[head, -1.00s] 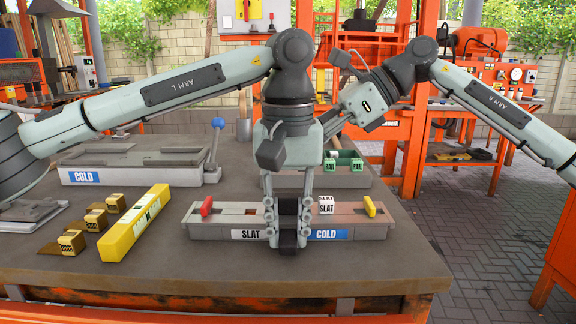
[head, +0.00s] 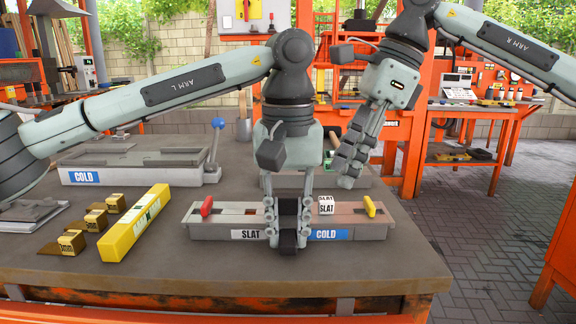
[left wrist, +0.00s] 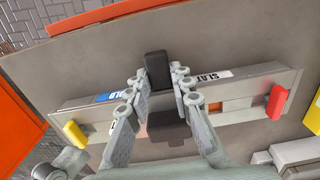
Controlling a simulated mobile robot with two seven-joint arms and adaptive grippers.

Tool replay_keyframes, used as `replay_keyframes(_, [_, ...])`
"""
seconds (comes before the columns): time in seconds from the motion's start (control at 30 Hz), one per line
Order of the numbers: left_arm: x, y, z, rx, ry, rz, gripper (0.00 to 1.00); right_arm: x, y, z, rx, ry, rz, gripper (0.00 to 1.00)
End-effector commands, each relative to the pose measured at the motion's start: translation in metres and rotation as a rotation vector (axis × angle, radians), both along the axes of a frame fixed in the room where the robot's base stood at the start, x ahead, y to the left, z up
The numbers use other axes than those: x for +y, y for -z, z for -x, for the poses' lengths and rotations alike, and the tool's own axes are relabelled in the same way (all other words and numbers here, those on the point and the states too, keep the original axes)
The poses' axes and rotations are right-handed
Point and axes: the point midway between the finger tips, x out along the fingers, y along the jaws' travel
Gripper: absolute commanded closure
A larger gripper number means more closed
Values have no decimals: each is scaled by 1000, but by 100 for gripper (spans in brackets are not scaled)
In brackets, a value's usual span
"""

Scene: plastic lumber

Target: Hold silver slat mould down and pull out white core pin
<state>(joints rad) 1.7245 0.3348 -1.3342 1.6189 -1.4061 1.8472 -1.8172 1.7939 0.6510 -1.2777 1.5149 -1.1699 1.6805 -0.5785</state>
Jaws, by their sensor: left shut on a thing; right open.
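The silver slat mould (head: 222,218) lies near the front of the table, with a SLAT label and a blue COLD label on its front. My left gripper (head: 288,238) points straight down and is shut on the middle of the mould; the left wrist view shows its fingers (left wrist: 160,88) across the bar. The white core pin (head: 326,206), marked SLAT, stands up from the mould right of the left gripper; in the left wrist view a finger mostly hides it. My right gripper (head: 348,168) is open and empty, above and right of the pin, apart from it.
A red tab (head: 206,206) and a yellow tab (head: 369,206) stand at the mould's ends. A yellow bar (head: 135,222) and several small stepped blocks (head: 95,219) lie left. Behind are another COLD mould (head: 130,175) with a blue-knobbed lever (head: 216,140) and a partly hidden green piece.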

Motion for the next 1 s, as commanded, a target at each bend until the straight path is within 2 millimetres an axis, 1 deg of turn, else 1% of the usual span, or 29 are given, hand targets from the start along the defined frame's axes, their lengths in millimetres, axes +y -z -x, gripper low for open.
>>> replay_keyframes(0.03, [0,-1,0,-1,0,1,100,3,8,0,2,-1,2,57])
replay_keyframes(0.2, [0,-1,0,-1,0,1,100,12,30,0,2,-1,1,57])
replay_keyframes(0.4, [0,-1,0,-1,0,1,100,19,47,0,1,1,0,57])
replay_keyframes(0.57, [0,-1,0,0,0,1,100,22,52,0,0,0,-1,57])
replay_keyframes(0.83, [0,0,0,0,0,1,100,22,53,0,0,0,-1,57])
replay_keyframes(1.0, [0,0,0,0,0,1,100,22,53,0,0,0,-1,78])
